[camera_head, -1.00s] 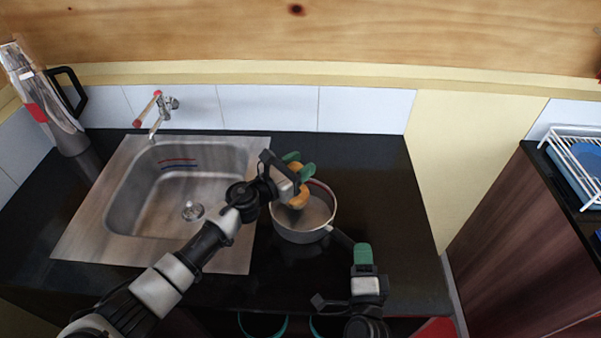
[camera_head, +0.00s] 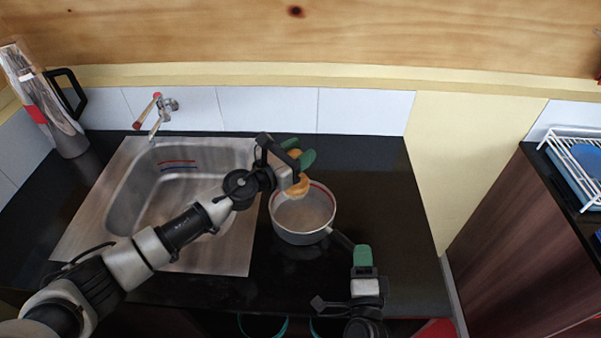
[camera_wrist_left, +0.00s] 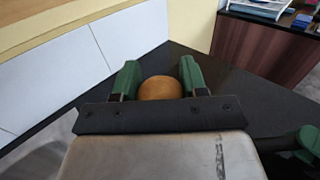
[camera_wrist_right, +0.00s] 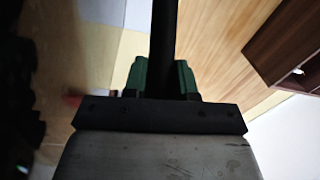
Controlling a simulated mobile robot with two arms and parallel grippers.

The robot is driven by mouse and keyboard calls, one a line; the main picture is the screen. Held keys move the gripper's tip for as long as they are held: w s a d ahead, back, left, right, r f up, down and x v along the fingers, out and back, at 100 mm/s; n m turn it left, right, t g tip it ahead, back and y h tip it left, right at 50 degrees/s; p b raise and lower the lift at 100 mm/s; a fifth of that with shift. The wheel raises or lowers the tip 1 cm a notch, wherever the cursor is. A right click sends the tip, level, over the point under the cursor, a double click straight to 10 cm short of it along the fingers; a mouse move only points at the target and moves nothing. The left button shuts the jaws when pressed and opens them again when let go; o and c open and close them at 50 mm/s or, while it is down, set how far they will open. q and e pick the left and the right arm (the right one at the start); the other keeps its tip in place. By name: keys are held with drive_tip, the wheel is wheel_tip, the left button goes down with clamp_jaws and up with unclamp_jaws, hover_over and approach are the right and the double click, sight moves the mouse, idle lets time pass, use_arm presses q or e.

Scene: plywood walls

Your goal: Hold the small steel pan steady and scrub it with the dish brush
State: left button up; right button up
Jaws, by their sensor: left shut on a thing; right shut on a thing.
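The small steel pan (camera_head: 300,229) stands on the black counter just right of the sink, its dark handle (camera_head: 341,238) pointing to the lower right. My right gripper (camera_head: 363,257) is shut on the handle, which also shows as a dark bar in the right wrist view (camera_wrist_right: 165,50). My left gripper (camera_head: 299,157) is shut on the dish brush (camera_head: 297,187), whose tan wooden part shows between the green fingers. The bristles are hidden.
A steel sink (camera_head: 150,205) with a tap (camera_head: 157,112) lies to the left. A steel jug (camera_head: 52,115) stands in the back left corner. A white dish rack (camera_head: 575,165) is on a separate cabinet at right. The counter right of the pan is clear.

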drive_tip(key=o, duration=1)
drive_tip(key=s, duration=0.8)
drive_tip(key=s+f, duration=0.1)
drive_tip(key=s, duration=0.3)
drive_tip(key=shift+s+f, duration=0.1)
